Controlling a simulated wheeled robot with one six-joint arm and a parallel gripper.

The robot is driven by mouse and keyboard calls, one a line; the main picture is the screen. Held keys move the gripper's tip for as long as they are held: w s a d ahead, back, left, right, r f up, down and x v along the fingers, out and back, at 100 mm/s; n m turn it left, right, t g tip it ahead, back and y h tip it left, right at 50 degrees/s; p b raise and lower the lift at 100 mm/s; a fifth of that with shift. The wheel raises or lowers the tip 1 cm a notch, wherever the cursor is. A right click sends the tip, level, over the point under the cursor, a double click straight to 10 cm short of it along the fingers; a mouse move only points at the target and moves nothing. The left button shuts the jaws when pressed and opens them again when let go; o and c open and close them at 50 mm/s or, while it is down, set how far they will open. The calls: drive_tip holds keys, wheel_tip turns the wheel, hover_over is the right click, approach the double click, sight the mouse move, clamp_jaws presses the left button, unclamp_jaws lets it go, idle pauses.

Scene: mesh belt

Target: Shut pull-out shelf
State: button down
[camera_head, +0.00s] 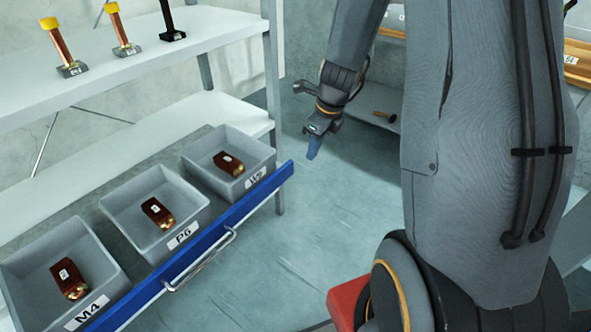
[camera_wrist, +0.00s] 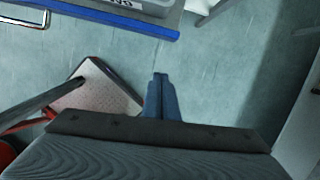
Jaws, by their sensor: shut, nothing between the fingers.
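The pull-out shelf with its blue front edge (camera_head: 225,222) stands out from the white shelving at the left of the head view. A silver bar handle (camera_head: 201,261) is fixed to the blue front. Three grey bins sit on it, labelled M4 (camera_head: 92,307), P6 (camera_head: 183,235) and one partly hidden label, each holding a dark red and brass part. My gripper (camera_head: 313,148) hangs right of the shelf's far end, shut and empty, apart from it. In the wrist view, the closed fingers (camera_wrist: 160,82) point toward the floor, and the blue edge (camera_wrist: 100,14) and handle (camera_wrist: 25,20) show at top left.
The white upper shelf (camera_head: 150,65) carries several upright tools. A metal post (camera_head: 271,60) stands at the shelving's corner. Another shelf unit with a hammer-like tool (camera_head: 384,116) stands behind my arm. Floor (camera_head: 330,200) between them is clear.

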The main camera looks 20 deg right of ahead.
drive_tip(key=w+a+f+m, duration=0.1)
drive_tip(key=w+a+f, duration=0.2)
drive_tip(key=w+f, duration=0.3)
drive_tip(key=shift+s+d+x, duration=0.25)
drive_tip(key=shift+s+x, duration=0.2)
drive_tip(key=shift+x, duration=1.7)
drive_tip(key=shift+w+d+f, duration=0.1)
drive_tip(key=shift+w, duration=0.05)
